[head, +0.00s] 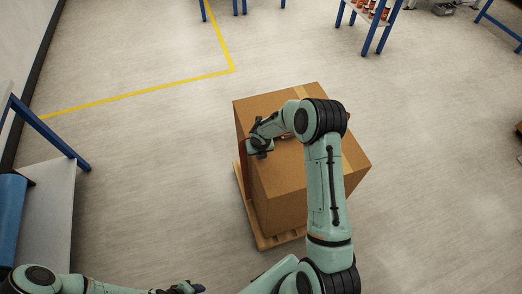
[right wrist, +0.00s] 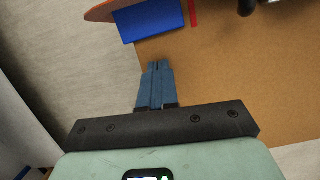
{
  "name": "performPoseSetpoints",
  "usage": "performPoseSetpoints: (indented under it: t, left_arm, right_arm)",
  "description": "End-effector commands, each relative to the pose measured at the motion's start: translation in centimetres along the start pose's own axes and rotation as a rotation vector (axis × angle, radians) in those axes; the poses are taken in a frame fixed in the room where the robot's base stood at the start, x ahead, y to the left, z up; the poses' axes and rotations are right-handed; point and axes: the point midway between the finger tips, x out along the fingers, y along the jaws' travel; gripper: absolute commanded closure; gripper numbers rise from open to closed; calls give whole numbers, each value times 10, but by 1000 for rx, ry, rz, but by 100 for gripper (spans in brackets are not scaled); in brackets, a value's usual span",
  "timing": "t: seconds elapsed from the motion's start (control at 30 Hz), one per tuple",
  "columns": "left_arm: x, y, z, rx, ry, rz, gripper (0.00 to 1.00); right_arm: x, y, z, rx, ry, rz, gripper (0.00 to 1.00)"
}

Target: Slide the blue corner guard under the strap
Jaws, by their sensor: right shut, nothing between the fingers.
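The large cardboard box (head: 285,185) stands on a wooden pallet. The blue corner guard (right wrist: 150,18) lies at the box's edge in the right wrist view; I cannot make it out in the head view. A narrow red strip (right wrist: 194,12), perhaps the strap, shows just right of the guard. My right gripper (right wrist: 157,66) is shut and empty, its tips a short gap below the guard in that view. In the head view the right gripper (head: 258,150) is over the box's left edge. My left gripper (head: 190,287) is low at the bottom edge, far from the box; its fingers are unclear.
The pallet (head: 245,210) sticks out a little at the box's left. A table (head: 50,205) with a blue roll (head: 10,215) stands at the left. A blue-legged rack (head: 370,20) is at the back. The floor around the box is clear.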

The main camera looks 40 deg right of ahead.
Motion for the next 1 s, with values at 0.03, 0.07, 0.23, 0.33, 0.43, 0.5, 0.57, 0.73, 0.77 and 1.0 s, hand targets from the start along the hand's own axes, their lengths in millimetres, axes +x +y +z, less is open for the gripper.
performPoseSetpoints:
  t: [0.03,0.07,0.23,0.33,0.43,0.5,0.57,0.73,0.77,1.0]
  left_arm:
    - [6,-4,6,-3,-8,-2,57]
    - [8,-5,7,-3,-9,-3,57]
    - [-2,1,-1,1,1,1,57]
    - [-5,4,-5,2,7,2,57]
    - [-7,5,-7,3,9,3,57]
    - [-8,6,-8,4,10,3,57]
    - [-8,6,-8,4,10,4,57]
    - [-9,6,-8,4,9,3,57]
    - [-9,6,-8,4,9,3,57]
    - [-8,6,-8,3,9,3,57]
  right_arm:
    - [3,4,-6,-3,3,-1,100]
    - [3,6,-8,-2,3,-1,100]
    - [-49,5,-1,1,-6,1,100]
    - [-70,5,0,2,-5,2,100]
    - [-85,5,-1,0,-4,1,100]
    - [-92,5,-2,1,-3,1,100]
    - [-96,4,-2,2,-1,0,100]
    - [-100,5,-4,1,1,0,100]
    - [-100,5,-4,0,1,0,100]
    - [-92,12,-14,68,23,23,100]
